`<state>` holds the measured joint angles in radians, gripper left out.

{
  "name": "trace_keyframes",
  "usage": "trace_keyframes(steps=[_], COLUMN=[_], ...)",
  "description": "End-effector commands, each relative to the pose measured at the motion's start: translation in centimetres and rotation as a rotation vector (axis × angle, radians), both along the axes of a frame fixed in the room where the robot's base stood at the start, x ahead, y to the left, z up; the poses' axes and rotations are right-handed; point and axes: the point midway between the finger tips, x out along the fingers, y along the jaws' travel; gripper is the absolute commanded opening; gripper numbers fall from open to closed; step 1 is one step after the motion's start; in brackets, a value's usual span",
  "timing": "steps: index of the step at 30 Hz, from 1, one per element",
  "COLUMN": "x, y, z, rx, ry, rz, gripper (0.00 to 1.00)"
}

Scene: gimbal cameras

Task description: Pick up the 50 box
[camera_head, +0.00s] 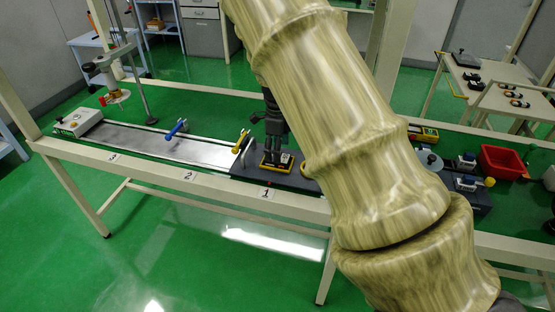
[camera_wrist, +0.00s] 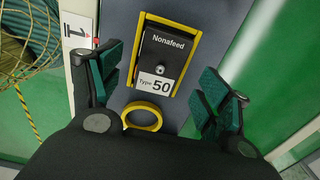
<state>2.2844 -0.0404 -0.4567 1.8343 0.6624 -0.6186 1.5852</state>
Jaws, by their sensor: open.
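The 50 box (camera_wrist: 166,54) is dark with a yellow rim. Its top reads "Nonafeed" and "Type 50", with a small round knob between the two. A yellow ring (camera_wrist: 142,117) lies at its near end in the wrist view. My gripper (camera_wrist: 157,88) is open, with green-padded fingers to the left and right of the box and no visible contact. In the head view the box (camera_head: 277,161) sits on a grey bench surface by the label 1, and my gripper (camera_head: 274,135) is over it, pointing down. My arm hides part of the bench.
A metal track (camera_head: 170,141) with blue and yellow handles runs left along the bench (camera_head: 215,186). Right of my arm are a yellow-rimmed device (camera_head: 424,133), small parts and a red bin (camera_head: 501,162). A stand (camera_head: 140,95) rises at the back left.

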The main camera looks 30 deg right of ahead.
Motion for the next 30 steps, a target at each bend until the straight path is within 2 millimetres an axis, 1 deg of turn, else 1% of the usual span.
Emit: trace_keyframes(steps=[3, 6, 9, 14, 15, 17, 21, 23, 24, 30], x=[-0.1, -0.1, -0.1, -0.1, -0.1, -0.1, -0.1, -0.1, -0.1, -0.1], y=[-0.1, -0.1, -0.1, -0.1, -0.1, -0.1, -0.1, -0.1, -0.1, -0.1], z=[-1.6, -2.7, -3.2, -3.2, -3.2, -3.2, -3.2, -3.2, -3.2, -3.2], rx=[0.003, 0.002, 0.001, 0.000, 0.000, 0.000, 0.001, 0.001, 0.001, 0.000], ry=[0.003, 0.001, 0.001, 0.000, 0.000, 0.000, 0.001, 0.001, 0.001, 0.000], rz=[-0.002, -0.001, -0.001, -0.001, -0.001, -0.001, -0.001, -0.001, -0.001, -0.001], gripper=[0.77, 0.77, 0.77, 0.77, 0.73, 0.62, 0.37, 0.26, 0.24, 0.24])
